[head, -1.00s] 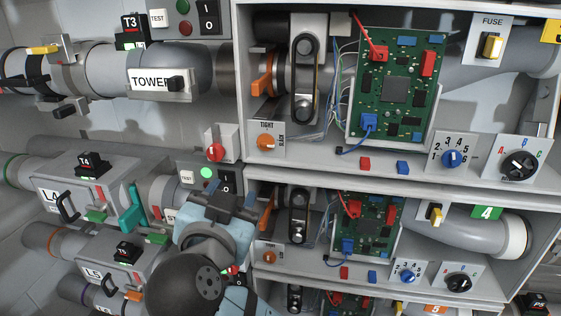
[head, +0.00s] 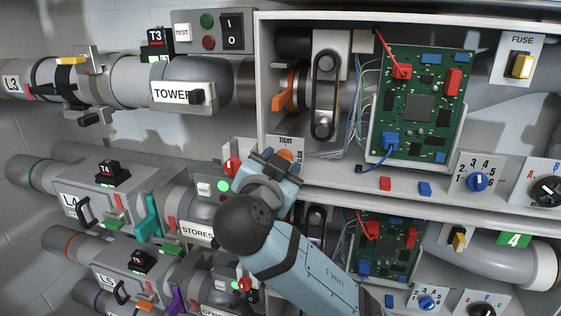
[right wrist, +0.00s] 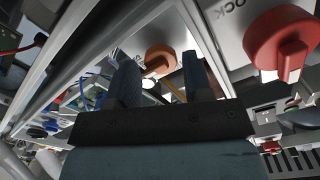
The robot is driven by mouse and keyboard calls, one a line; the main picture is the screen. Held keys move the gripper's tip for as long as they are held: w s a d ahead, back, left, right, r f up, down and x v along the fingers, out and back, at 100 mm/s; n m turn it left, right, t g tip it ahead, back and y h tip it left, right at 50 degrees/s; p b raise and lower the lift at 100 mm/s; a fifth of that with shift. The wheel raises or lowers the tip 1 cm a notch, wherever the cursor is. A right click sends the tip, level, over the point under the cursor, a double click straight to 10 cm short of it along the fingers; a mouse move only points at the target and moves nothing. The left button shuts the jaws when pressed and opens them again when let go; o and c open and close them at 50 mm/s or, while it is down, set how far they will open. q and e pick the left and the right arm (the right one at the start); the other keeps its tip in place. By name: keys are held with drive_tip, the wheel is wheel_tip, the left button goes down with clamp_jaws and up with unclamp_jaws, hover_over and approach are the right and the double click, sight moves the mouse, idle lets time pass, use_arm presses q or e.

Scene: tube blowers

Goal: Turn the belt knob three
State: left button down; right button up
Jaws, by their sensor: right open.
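The orange belt knob (head: 285,156) sits on the upper panel's white plate, whose word TIGHT shows above it; my gripper partly covers the plate. My right gripper (head: 275,163) is just below and in front of the knob. In the right wrist view the orange knob (right wrist: 160,59) shows between the two dark, spread fingertips (right wrist: 157,70). The right gripper is open and empty; I cannot tell whether a finger touches the knob. The belt (head: 325,95) is a dark upright loop above the knob. My left gripper is in neither view.
A red knob (head: 233,165) sits just left of my gripper; it is large at the right of the wrist view (right wrist: 281,50). The shelf edge and a lower panel with a green circuit board (head: 385,245) lie below. An orange lever (head: 284,90) is above.

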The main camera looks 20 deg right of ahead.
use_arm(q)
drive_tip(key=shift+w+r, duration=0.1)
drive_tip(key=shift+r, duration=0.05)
use_arm(e)
drive_tip(key=shift+w+d, duration=0.3)
drive_tip(key=shift+w, duration=0.1)
drive_tip(key=c, duration=0.6)
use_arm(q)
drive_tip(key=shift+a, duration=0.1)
